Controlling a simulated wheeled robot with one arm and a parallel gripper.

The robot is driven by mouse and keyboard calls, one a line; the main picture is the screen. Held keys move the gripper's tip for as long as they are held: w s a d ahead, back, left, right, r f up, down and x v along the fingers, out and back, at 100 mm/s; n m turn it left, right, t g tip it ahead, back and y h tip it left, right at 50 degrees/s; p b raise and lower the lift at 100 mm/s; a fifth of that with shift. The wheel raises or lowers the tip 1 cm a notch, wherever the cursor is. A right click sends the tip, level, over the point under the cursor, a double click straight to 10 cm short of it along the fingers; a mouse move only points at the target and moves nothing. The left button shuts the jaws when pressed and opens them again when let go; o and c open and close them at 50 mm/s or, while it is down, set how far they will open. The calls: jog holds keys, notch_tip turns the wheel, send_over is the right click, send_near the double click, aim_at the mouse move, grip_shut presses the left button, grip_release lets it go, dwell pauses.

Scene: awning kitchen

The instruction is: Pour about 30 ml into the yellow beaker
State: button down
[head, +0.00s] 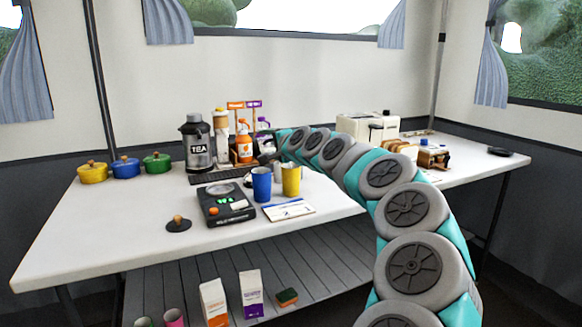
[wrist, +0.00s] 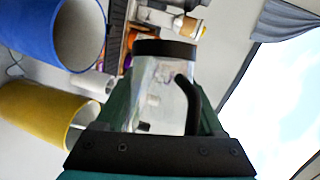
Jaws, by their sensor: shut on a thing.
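The yellow beaker (head: 291,181) stands upright on the white table, just right of the blue beaker (head: 262,186). In the wrist view the yellow beaker (wrist: 38,112) and blue beaker (wrist: 52,30) lie on the left, with their mouths facing right. My gripper (wrist: 165,108) is shut on a clear jug (wrist: 158,88) with a black rim and black handle. The jug's long axis runs crosswise to the beakers' in that view. Its liquid level cannot be made out. In the head view my gripper (head: 270,158) is behind and above the beakers, and the jug is mostly hidden.
A tea dispenser (head: 197,143) and several bottles stand behind. Lidded pots (head: 126,168) are at the far left, a toaster (head: 367,124) at the back right. The front left is mostly clear.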

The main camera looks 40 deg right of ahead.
jog(key=shift+a+r, duration=0.1)
dwell(0.4)
jog(key=shift+w+a+f+n, duration=0.1)
jog(key=shift+f+n, duration=0.4)
jog(key=shift+n, duration=0.1)
jog(key=shift+r+n+g+h, duration=0.3)
jog(key=shift+r+n+g, duration=0.05)
jog(key=shift+n+g, duration=0.15)
jog(key=shift+f+b, duration=0.1)
jog(key=shift+b, duration=0.2)
